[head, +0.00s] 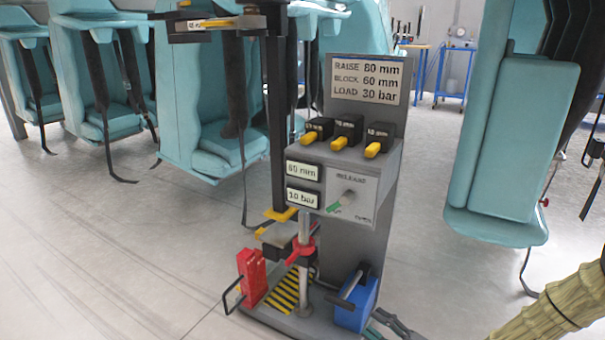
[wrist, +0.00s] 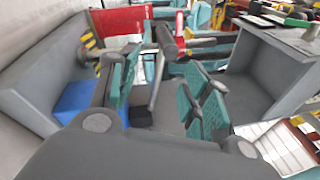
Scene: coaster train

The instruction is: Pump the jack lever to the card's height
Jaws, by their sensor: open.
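The card (head: 366,79) on the grey stand reads RAISE 80 mm, BLOCK 60 mm, LOAD 30 bar. Below it, the height display (head: 303,171) seems to read 60 mm and the pressure display (head: 303,197) 10 bar. The jack lever (head: 351,286) is a dark bar by the blue pump box (head: 357,308) at the stand's foot. In the wrist view my gripper (wrist: 165,68) is open, with teal pads. A dark-ended bar (wrist: 168,42), which looks like the lever, shows between and beyond the fingers; contact is unclear.
Three black blocks (head: 347,128) with yellow handles sit on the stand's shelf. A red box (head: 251,277) and a striped plate (head: 287,288) lie on the base, near the jack post (head: 304,258). Teal seats (head: 511,150) hang either side. Open floor lies left.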

